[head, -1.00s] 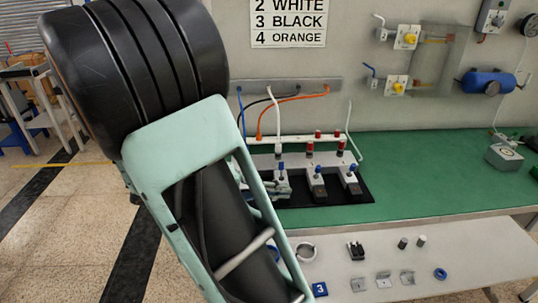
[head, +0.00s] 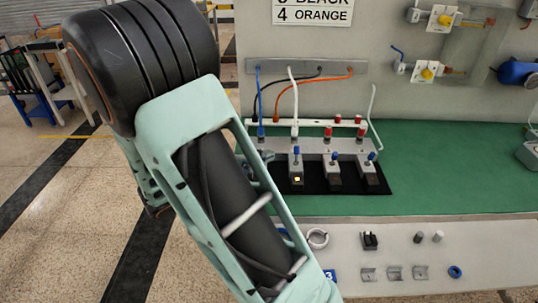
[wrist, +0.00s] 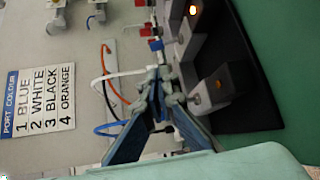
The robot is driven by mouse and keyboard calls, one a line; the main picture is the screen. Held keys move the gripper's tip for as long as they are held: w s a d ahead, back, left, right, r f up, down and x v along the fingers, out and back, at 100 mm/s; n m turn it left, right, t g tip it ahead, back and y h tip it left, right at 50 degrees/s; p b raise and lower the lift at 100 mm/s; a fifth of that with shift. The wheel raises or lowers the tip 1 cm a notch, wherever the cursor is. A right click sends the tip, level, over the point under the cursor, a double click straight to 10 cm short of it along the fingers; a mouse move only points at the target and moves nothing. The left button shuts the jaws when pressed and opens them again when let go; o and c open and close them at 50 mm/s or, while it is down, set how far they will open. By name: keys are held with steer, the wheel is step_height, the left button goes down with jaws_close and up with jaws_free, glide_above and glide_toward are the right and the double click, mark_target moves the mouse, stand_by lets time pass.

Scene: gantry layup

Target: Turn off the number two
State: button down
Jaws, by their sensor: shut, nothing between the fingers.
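The manifold (head: 318,147) carries several valve blocks. The second block, with the white hose (head: 292,95) behind it, has a blue-capped lever (head: 296,151) standing upright and a lit yellow lamp (head: 297,178). The first block, by the blue hose (head: 260,95), is largely hidden by my arm. My gripper (head: 264,158) is left of the second lever, partly hidden. In the wrist view my gripper (wrist: 165,90) is shut and empty beside the valves. A bright lamp (wrist: 193,10) and a dimmer orange lamp (wrist: 195,98) show there; I cannot tell whether my fingers touch a lever.
A port colour sign (wrist: 40,95) lists 2 as white. Two more blue-capped levers, third (head: 334,157) and fourth (head: 370,156), stand close on the right. Red plugs (head: 328,131) rise behind them.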

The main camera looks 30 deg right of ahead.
steer(key=x, duration=0.8)
steer(key=shift+f+b, duration=0.1)
steer(key=shift+b, duration=0.6)
steer(key=shift+s+a+m+t+h+b, duration=0.1)
steer(key=shift+s+m+t+h+b, duration=0.2)
steer(key=shift+b, duration=0.7)
steer(key=shift+s+a+b, duration=0.1)
steer(key=shift+a+b, duration=0.05)
steer(key=shift+b, duration=0.95)
steer(key=shift+s+a+b, duration=0.2)
steer(key=shift+s+b, duration=0.15)
steer(key=shift+b, duration=0.5)
steer(key=shift+r, duration=0.25)
steer(key=v, duration=1.2)
steer(key=shift+w+f, duration=0.1)
